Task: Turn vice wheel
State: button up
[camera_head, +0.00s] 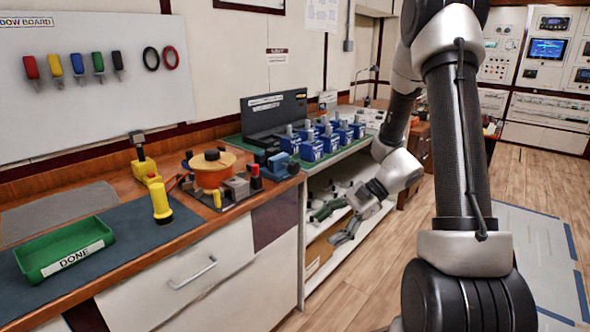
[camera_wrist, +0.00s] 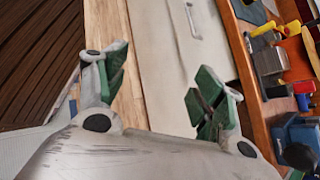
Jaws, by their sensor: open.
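A small blue vice-like block (camera_head: 282,166) sits at the right end of the wooden bench top, near its front corner. It also shows at the lower right edge of the wrist view (camera_wrist: 302,130), with a dark round knob or wheel (camera_wrist: 299,156) on its near side. My gripper (camera_head: 334,224) is beyond the bench's right end, lower than the bench top and in front of the open shelves. Its green-padded fingers are spread apart with nothing between them in the wrist view (camera_wrist: 160,85). It is apart from the blue block.
A green DONE tray (camera_head: 63,250) is at left. Several blue breakers (camera_head: 311,148) stand in rows on the green mat behind. The wooden floor (camera_head: 350,304) is clear.

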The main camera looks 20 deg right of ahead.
jog(key=w+f+m+t+y, duration=0.1)
jog(key=w+f+m+t, duration=0.1)
jog(key=w+m+t, duration=0.3)
jog(key=w+f+m+y, duration=0.1)
jog(key=w+f+m, duration=0.1)
jog(key=w, duration=0.4)
jog(key=m+t+h, duration=0.3)
jog(key=m+t, duration=0.6)
jog(key=m, duration=0.2)
send_near(297, 168)
jog(key=x, duration=1.1)
jog(key=shift+f, duration=0.1)
jog(key=shift+n, duration=0.3)
jog(key=c, duration=1)
